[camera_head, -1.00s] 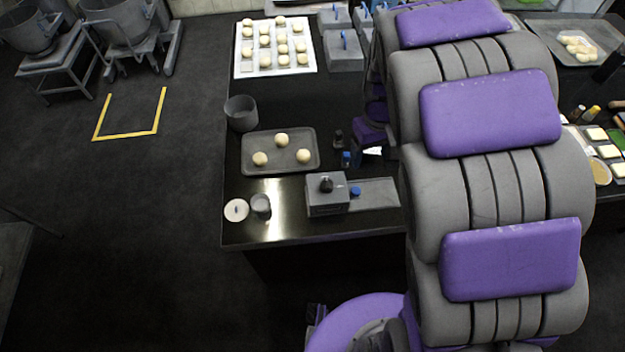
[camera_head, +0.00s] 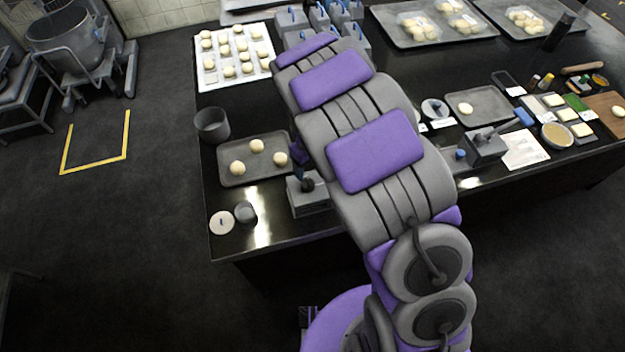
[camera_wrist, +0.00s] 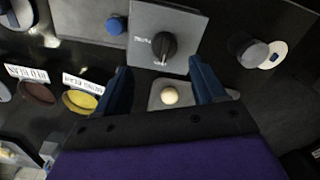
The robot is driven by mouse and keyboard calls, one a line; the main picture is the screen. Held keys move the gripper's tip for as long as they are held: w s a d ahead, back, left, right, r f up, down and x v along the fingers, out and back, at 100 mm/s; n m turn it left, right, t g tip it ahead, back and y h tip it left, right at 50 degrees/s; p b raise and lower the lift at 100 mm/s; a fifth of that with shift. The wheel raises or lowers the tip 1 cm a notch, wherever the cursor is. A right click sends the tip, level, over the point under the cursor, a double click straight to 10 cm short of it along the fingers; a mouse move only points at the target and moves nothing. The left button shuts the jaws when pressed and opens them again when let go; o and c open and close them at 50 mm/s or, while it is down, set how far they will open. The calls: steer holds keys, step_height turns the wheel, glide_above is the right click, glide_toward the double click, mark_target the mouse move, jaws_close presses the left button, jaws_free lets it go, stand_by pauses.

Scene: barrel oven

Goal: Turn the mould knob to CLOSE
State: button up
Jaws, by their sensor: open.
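The black mould knob (camera_wrist: 163,45) sits on a grey box (camera_wrist: 185,22) with small white lettering beside it, too small to read surely. It also shows in the head view as a dark knob (camera_head: 307,185) on a grey box (camera_head: 306,200) near the table's front edge. My gripper (camera_wrist: 162,66) is open in the wrist view, its two dark blue fingers spread on either side below the knob in the picture. Nothing is between the fingers; whether they touch the box I cannot tell. In the head view my arm hides most of the gripper.
A tray (camera_head: 232,178) with three dough balls lies behind the knob box. A metal cup (camera_head: 246,212) and a white lid (camera_head: 221,223) stand left of it. A blue button (camera_wrist: 116,24) is beside the box. A second lever device (camera_head: 487,147) stands to the right.

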mark_target(308, 181)
steer(key=a+f, duration=0.1)
steer(key=f, duration=0.2)
steer(key=a+f, duration=0.1)
steer(key=f, duration=0.1)
steer(key=shift+s+a+f, duration=0.15)
steer(key=shift+a+f, duration=0.15)
steer(key=shift+a, duration=0.05)
steer(key=d+f, duration=0.2)
steer(key=d, duration=0.1)
steer(key=shift+d+f, duration=0.2)
steer(key=shift+d, duration=0.05)
steer(key=shift+a, duration=1.05)
steer(key=shift+c, duration=0.5)
steer(key=shift+a+f, duration=0.1)
steer(key=shift+a, duration=0.2)
steer(key=shift+c, duration=0.8)
steer(key=shift+a, duration=0.1)
steer(key=shift+c, duration=0.8)
steer(key=shift+d, duration=0.9)
steer(key=c, duration=0.4)
steer(key=shift+a+r, duration=0.2)
steer(key=shift+a, duration=0.05)
steer(key=shift+c, duration=1.2)
